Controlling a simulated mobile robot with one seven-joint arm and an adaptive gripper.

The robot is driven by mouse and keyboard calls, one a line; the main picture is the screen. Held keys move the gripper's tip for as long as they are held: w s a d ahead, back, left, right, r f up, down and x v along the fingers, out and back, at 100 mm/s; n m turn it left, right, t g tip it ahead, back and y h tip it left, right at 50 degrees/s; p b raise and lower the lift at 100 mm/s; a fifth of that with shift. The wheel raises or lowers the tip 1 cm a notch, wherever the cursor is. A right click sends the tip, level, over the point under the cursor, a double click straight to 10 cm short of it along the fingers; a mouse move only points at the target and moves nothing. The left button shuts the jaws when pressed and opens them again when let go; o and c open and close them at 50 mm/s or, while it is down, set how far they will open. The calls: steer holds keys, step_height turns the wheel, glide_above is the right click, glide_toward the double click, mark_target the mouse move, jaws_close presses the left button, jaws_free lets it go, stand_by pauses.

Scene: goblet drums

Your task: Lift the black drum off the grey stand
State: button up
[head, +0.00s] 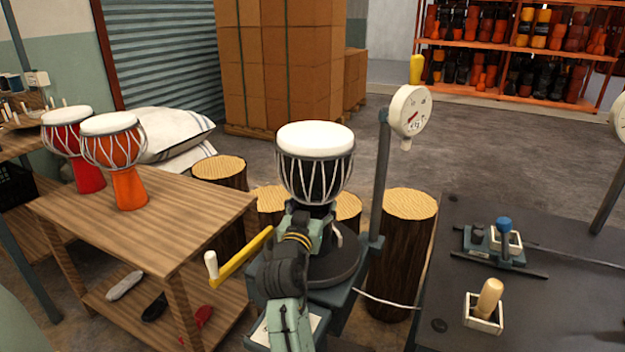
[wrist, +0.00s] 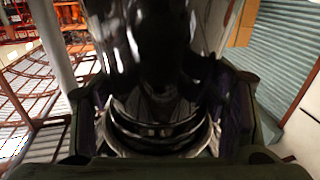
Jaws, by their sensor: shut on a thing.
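The black drum (head: 322,181), with a white head and white cords, stands upright at the centre of the head view. My gripper (head: 318,218) is shut around its narrow lower part. In the wrist view the glossy black drum (wrist: 155,65) fills the space between the jaws (wrist: 160,125). The grey stand (head: 345,272), with a round dark plate on top, is below and behind my gripper. My arm hides the drum's foot, so I cannot tell whether it touches the plate.
A post with a round dial (head: 409,110) rises close to the drum's right. A yellow crank handle (head: 238,258) sticks out left. A wooden table (head: 165,215) with red and orange drums stands left; a dark bench (head: 460,300) stands right. Log stumps (head: 400,250) are behind.

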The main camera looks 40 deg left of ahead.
steer(key=shift+a, duration=0.1)
steer(key=c, duration=0.4)
steer(key=shift+s+r, duration=0.1)
steer(key=shift+r, duration=0.15)
steer(key=shift+c, duration=0.5)
steer(key=shift+r, duration=0.1)
